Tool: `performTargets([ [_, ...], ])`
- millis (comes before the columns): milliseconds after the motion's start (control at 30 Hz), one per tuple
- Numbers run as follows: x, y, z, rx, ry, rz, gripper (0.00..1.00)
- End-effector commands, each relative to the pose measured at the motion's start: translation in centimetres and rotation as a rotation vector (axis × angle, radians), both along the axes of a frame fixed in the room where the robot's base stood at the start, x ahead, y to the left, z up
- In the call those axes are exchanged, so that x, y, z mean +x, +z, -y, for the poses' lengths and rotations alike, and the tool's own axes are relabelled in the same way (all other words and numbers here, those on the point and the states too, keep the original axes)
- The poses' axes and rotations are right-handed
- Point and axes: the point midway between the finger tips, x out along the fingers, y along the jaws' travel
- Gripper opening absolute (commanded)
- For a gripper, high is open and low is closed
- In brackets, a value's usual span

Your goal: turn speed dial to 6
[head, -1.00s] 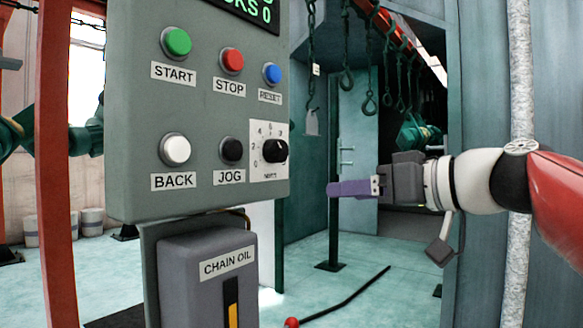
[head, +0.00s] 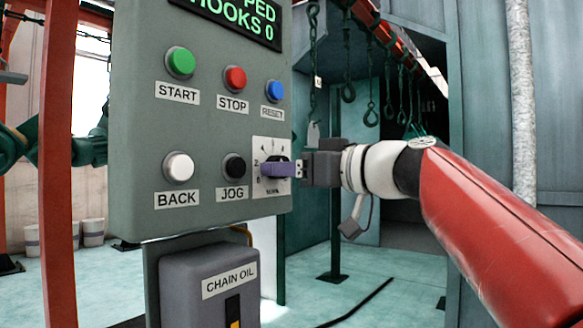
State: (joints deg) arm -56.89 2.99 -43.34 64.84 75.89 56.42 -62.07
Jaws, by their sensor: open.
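The speed dial is a small black knob (head: 278,159) on a white scale plate (head: 262,188) at the lower right of the grey control panel (head: 140,130). My gripper (head: 264,170) is at the dial, its purple fingers in front of the plate and covering most of the knob. The jaws are open. I cannot tell whether the fingers touch the knob. The fingers and knob hide part of the scale, so the dial's setting cannot be read.
Close by on the panel are the black JOG button (head: 234,166), blue RESET button (head: 274,91), red STOP button (head: 235,79), green START button (head: 180,62) and white BACK button (head: 178,167). A chain oil box (head: 208,280) is below. Hooks (head: 371,116) hang behind.

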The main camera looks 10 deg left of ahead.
Motion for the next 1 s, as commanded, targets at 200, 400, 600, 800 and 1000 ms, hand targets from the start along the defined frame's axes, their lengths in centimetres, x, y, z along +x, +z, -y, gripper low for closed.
performTargets([
  [200, 0.01, -0.02, 0.04, 0.0, 0.0, 0.0, 0.47],
  [400, 0.01, -0.02, 0.06, 0.0, -0.001, 0.0, 0.21],
  [600, 0.01, 0.0, 0.08, 0.002, -0.001, -0.006, 0.13],
  [800, 0.04, 0.07, 0.16, 0.024, -0.003, -0.057, 0.13],
  [1000, 0.04, 0.13, 0.16, 0.073, -0.004, -0.173, 0.13],
])
